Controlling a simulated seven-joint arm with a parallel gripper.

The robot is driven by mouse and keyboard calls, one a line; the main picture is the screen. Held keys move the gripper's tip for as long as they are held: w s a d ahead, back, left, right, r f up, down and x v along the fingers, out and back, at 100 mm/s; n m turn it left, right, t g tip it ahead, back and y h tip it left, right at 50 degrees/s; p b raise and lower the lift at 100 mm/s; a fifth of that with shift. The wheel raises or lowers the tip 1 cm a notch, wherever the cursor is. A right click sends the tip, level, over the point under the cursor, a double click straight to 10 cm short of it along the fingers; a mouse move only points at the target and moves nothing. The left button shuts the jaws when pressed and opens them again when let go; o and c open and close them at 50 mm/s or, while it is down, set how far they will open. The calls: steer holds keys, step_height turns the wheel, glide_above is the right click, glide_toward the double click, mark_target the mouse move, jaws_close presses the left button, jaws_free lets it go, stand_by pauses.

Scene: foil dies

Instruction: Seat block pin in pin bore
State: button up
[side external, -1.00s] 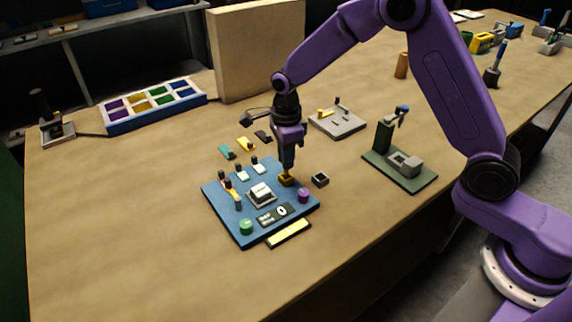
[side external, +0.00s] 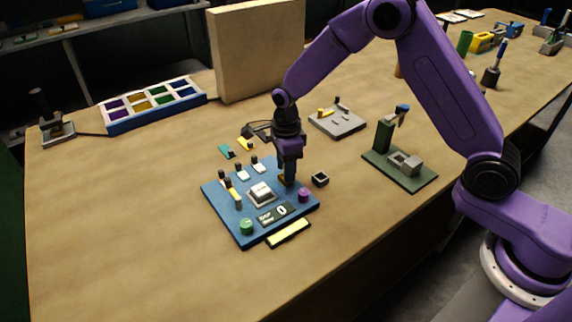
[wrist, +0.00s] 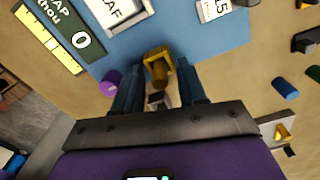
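My gripper (wrist: 159,68) points down over the right corner of the blue board (side external: 218,201). In the wrist view its two dark fingers stand on either side of a gold block (wrist: 152,53) with a round gold pin (wrist: 159,76) between them. The fingers look close to the block's sides, but I cannot tell whether they press on it. In the side external view my gripper (side external: 288,182) mostly hides the gold block. The pin bore cannot be made out, nor how deep the pin sits.
A green fixture (side external: 372,159) stands further right. The table in front and left of the board is clear.

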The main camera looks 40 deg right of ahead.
steer(key=shift+r, duration=0.1)
step_height(320, 180, up, 12)
steer(key=s+r+n, duration=0.2)
steer(key=s+n, duration=0.5)
steer(key=n, duration=0.1)
steer(key=s+d+n, duration=0.4)
steer(key=s+n, duration=0.4)
steer(key=s, duration=0.1)
steer(key=s+d+n, duration=0.3)
steer(key=s+n, duration=0.6)
steer(key=s+d+n, duration=0.4)
steer(key=s+n, duration=0.4)
steer(key=s, duration=0.1)
steer(key=shift+d+r+n, duration=0.15)
steer(key=shift+d+n, duration=0.15)
